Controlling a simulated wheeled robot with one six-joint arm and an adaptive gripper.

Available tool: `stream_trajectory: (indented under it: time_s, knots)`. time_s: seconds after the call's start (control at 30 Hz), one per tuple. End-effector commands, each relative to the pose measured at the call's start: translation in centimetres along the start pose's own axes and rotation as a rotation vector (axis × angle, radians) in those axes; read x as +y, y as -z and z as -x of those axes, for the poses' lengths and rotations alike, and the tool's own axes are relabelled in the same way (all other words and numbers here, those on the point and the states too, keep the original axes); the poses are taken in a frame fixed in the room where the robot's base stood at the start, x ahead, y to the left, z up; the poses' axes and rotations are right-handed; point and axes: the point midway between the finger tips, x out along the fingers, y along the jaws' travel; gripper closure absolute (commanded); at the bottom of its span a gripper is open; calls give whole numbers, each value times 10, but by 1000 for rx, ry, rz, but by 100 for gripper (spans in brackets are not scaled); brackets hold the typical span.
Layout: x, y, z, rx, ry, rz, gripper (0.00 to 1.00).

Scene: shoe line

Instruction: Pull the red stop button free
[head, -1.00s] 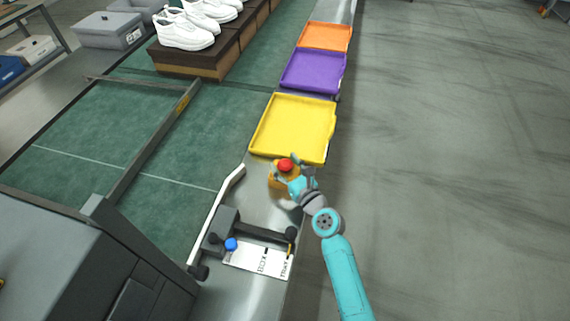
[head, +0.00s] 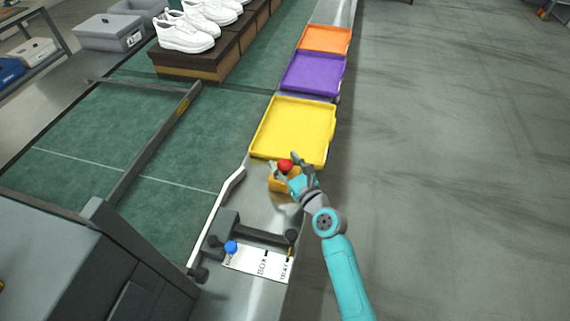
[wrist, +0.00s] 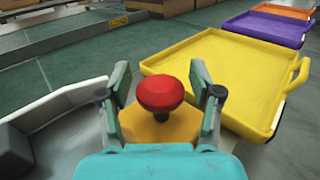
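The red stop button (wrist: 160,93) is a mushroom-shaped knob on top of a yellow-orange housing (wrist: 160,128). In the head view the button (head: 285,164) and its housing (head: 277,181) stand on the metal ledge, just in front of the yellow tray. My gripper (wrist: 161,92) is open, with one finger on each side of the button. In the wrist view I see gaps between both fingers and the red cap. In the head view my gripper (head: 286,164) is at the button and hides part of the housing.
The yellow tray (wrist: 205,70) lies just beyond the button, with purple (head: 313,74) and orange (head: 325,40) trays behind it. A white angled rail (head: 215,215) runs at the left. A dark fixture with a blue knob (head: 231,247) sits nearer. The floor at right is clear.

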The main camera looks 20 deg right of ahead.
Motion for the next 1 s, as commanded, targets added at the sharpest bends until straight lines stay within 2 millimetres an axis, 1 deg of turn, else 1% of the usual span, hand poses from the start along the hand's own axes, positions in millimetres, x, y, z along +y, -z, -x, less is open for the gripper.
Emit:
stream_trajectory:
  time_s: [0.33,0.47,0.57,0.8,1.0]
  knots:
    - [0,3,2,5,0,-1,27]
    - [0,4,12,6,1,-1,27]
    - [0,4,26,7,1,-2,27]
    - [-1,4,73,7,3,-2,27]
    - [-1,3,104,6,2,-2,27]
